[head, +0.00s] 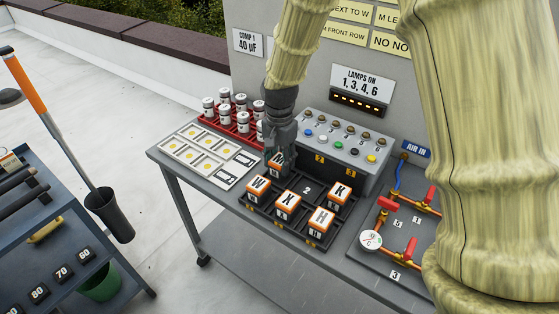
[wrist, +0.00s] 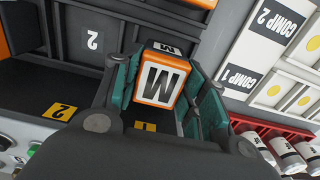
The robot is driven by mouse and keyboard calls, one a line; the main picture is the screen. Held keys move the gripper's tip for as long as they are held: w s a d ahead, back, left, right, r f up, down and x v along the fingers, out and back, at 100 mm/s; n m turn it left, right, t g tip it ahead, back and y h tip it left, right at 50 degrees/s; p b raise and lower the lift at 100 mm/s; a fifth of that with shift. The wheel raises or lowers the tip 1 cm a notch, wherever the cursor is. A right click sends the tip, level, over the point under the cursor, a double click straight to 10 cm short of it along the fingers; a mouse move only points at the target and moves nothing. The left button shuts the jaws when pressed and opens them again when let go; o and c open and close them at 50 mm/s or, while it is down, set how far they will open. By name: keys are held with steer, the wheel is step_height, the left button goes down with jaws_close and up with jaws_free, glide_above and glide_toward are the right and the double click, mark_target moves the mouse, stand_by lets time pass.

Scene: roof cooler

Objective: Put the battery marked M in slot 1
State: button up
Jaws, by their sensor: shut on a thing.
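My gripper (head: 280,148) is shut on an orange-and-black battery with a white label marked M (wrist: 158,82); teal finger pads are on both sides of it. In the head view this battery (head: 277,163) is upright at the back left of the dark rack (head: 250,205), by the left end of the grey lamp box. In the wrist view the yellow tag 1 (wrist: 145,127) shows just below the battery, and the yellow tag 2 (wrist: 60,111) lies to its left. The bottom of the battery is hidden, so I cannot tell whether it touches the slot floor.
Batteries W (head: 258,186), X (head: 287,202), H (head: 321,220) and K (head: 340,193) stand in the rack. The lamp box (head: 345,160) is close behind my gripper. A red rack of cylinders (head: 240,125) and a white COMP board (head: 205,152) lie left. Pipework (head: 410,225) is right.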

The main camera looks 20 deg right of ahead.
mark_target(280, 160)
steer(key=shift+f, duration=0.3)
steer(key=shift+f, duration=0.1)
steer(key=o, duration=1.3)
steer(key=shift+f, duration=0.1)
steer(key=shift+c, duration=0.2)
step_height(280, 160, up, 12)
steer(key=b, duration=0.1)
steer(key=shift+b, duration=0.3)
